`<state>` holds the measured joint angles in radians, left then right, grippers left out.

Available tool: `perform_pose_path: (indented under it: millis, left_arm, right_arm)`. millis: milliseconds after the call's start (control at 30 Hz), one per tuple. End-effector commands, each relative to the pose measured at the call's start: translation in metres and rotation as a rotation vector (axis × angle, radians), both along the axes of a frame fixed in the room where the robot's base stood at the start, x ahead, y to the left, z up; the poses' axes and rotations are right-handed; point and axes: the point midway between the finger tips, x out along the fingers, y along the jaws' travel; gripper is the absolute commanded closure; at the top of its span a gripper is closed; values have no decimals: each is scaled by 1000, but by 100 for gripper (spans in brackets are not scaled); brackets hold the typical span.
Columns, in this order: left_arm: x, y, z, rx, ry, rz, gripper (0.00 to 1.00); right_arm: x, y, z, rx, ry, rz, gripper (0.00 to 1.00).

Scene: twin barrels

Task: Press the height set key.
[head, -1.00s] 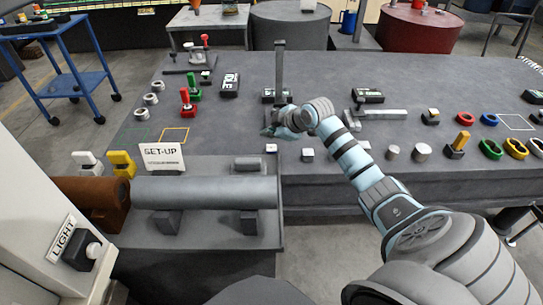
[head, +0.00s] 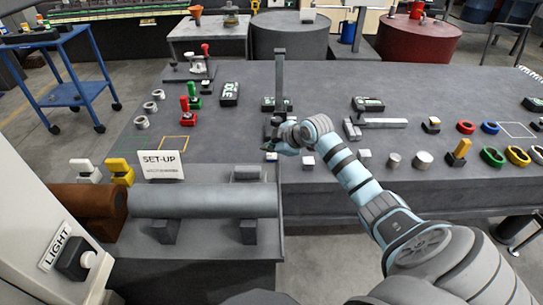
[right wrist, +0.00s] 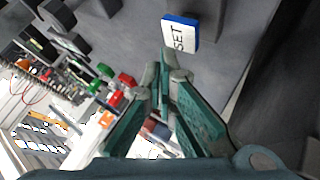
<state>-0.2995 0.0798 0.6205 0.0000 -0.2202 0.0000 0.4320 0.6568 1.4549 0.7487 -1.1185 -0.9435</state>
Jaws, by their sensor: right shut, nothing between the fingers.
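The height gauge (head: 280,75) stands upright near the middle of the bench, with a dark display at its foot. In the right wrist view a key with a blue rim and the word SET (right wrist: 181,33) lies just beyond the fingertips. My right gripper (head: 270,147) is shut and empty, close above the key at the gauge. Its fingers (right wrist: 168,75) meet in the right wrist view; I see no clear contact with the key. My left gripper is not in view.
Coloured rings (head: 492,156) and small parts lie at the right.

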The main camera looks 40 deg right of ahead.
Motion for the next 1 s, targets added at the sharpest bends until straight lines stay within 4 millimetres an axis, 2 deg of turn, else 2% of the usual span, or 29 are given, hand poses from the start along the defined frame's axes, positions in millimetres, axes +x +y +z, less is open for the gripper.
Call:
perform_pose_path:
  millis: [567,1000]
  left_arm:
    - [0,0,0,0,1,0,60]
    - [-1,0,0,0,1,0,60]
  right_arm:
    - [0,0,0,0,0,0,100]
    - [0,0,-8,0,0,0,100]
